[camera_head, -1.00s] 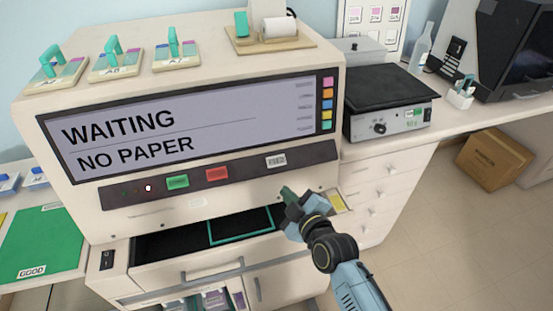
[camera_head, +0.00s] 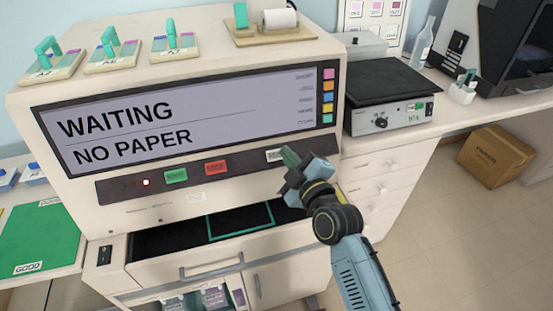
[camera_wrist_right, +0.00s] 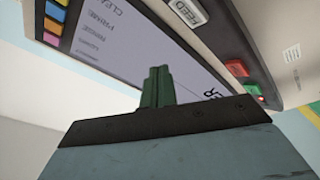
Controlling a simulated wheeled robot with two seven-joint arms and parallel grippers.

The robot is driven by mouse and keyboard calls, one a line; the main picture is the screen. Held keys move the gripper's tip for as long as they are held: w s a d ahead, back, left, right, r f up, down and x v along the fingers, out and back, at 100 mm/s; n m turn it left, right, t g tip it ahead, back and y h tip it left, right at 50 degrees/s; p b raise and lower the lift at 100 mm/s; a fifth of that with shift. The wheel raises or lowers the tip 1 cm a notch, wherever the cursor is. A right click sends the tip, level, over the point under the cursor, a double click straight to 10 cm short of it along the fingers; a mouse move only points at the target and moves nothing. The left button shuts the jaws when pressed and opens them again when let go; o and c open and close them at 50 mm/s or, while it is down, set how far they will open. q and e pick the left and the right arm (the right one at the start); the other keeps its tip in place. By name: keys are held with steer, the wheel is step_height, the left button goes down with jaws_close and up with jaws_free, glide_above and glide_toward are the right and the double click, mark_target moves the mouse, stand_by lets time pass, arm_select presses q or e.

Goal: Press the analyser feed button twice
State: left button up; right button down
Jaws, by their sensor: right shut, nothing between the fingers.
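The analyser (camera_head: 60,200) is a large cream machine whose screen (camera_head: 230,110) reads "WAITING" and "NO PAPER". Its dark button strip holds a green button (camera_head: 176,176), a red button (camera_head: 216,168) and the white feed button (camera_head: 274,156). My right gripper (camera_head: 289,155) is shut and empty, its green fingertips just right of the feed button and partly over its right end. In the right wrist view the feed button (camera_wrist_right: 187,12) shows beyond the shut fingers (camera_wrist_right: 157,86), with a visible gap. I cannot tell contact from the head view. My left gripper is not in view.
A paper roll (camera_head: 279,19) on a wooden base and several slide holders (camera_head: 110,58) stand on the analyser's top. An open dark tray (camera_head: 170,240) lies below the strip. A hotplate-like device (camera_head: 390,118) stands at right, and a cardboard box (camera_head: 495,157) is on the floor.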

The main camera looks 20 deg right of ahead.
mark_target(276, 155)
steer(key=w+f+b, duration=0.4)
steer(key=shift+w+f+b, duration=0.35)
steer(key=shift+f, duration=0.05)
steer(key=shift+w+a+f, duration=0.1)
stand_by(1.9)
steer(key=shift+w+f, duration=0.2)
steer(key=shift+w+f, duration=0.2)
stand_by(0.8)
stand_by(0.3)
steer(key=shift+s+r+p, duration=0.55)
steer(key=shift+p, duration=0.25)
